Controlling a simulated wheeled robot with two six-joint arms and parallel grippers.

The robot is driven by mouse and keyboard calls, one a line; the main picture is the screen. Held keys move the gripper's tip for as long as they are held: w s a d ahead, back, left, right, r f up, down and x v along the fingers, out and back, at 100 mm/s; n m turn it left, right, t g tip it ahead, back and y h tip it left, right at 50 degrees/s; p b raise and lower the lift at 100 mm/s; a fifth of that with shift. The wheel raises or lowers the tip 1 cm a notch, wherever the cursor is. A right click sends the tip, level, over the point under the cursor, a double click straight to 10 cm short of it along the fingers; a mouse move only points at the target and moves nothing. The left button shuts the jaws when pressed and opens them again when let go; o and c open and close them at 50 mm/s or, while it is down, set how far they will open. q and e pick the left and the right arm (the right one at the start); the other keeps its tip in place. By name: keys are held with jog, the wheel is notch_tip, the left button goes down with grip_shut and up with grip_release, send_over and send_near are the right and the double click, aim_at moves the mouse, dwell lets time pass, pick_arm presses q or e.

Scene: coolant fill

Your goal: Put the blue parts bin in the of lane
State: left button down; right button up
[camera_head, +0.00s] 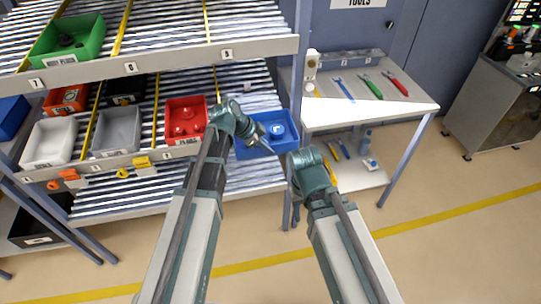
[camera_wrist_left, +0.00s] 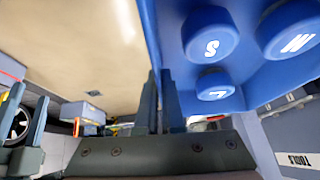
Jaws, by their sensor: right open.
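The blue parts bin (camera_head: 251,151) is to the right of the red bin, by the right end of the lower rack, with several round blue parts inside. It fills the upper right of the left wrist view (camera_wrist_left: 270,85), where its parts bear letters. My left gripper (camera_head: 262,137) is at the bin's left side, its two fingers (camera_wrist_left: 160,102) close together on the bin's wall. The bin looks tilted. My right gripper (camera_wrist_left: 22,112) is open and empty at the left of the left wrist view; in the head view my right wrist is lower right of the bin. The task's lane name is unclear.
A green bin (camera_head: 70,40) stands in lane 7 above. A white tool table (camera_head: 370,105) stands right. The roller lane right of the red bin shows bare rollers.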

aim_at(258, 117)
pick_arm(q)
jog(key=w+a, duration=0.2)
jog(key=w, duration=0.3)
jog(key=w+a, duration=0.1)
jog(key=w, duration=0.5)
jog(key=w+a+r+p, duration=0.1)
jog(key=w+a, duration=0.1)
jog(key=w, duration=0.4)
jog(key=shift+w+a, duration=0.2)
jog(key=shift+a, duration=0.15)
jog(key=shift+s+f+b, duration=0.1)
jog(key=shift+f+b, duration=1.3)
jog(key=shift+b, duration=0.05)
jog(key=c, duration=1)
grip_release()
jog(key=shift+o, duration=0.2)
